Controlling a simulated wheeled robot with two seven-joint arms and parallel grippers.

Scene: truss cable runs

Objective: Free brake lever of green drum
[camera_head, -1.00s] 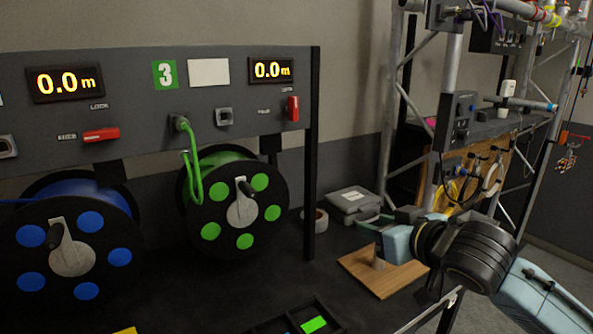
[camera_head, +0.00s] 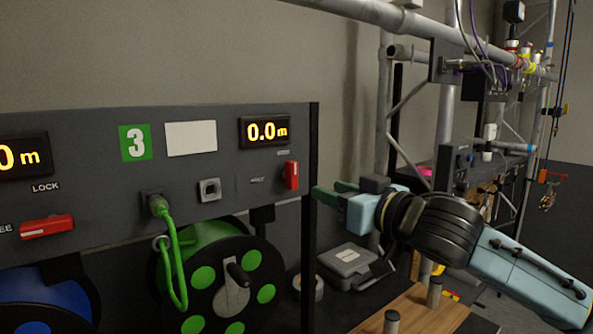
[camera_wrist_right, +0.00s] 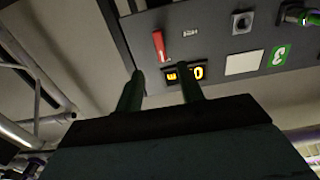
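The green drum (camera_head: 205,284) hangs below the grey panel, with green spots on its black face and a green cable running up to a socket. Its red brake lever (camera_head: 292,175) stands upright on the panel, right of the number 3 plate and under the 0.0 m display (camera_head: 264,131). In the right wrist view the red lever (camera_wrist_right: 159,46) is ahead, beyond the fingertips. My right gripper (camera_head: 318,192) is just right of the panel's post, apart from the lever. Its two green fingers (camera_wrist_right: 163,82) are spread with nothing between them. My left gripper is not in view.
The panel's dark post (camera_head: 309,215) stands between my right gripper and the lever. A blue drum (camera_head: 45,297) and another red lever (camera_head: 46,226), lying level, are at left. A grey case (camera_head: 347,262), a tape roll and a wooden pegged board (camera_head: 420,308) are below. Truss tubes rise at right.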

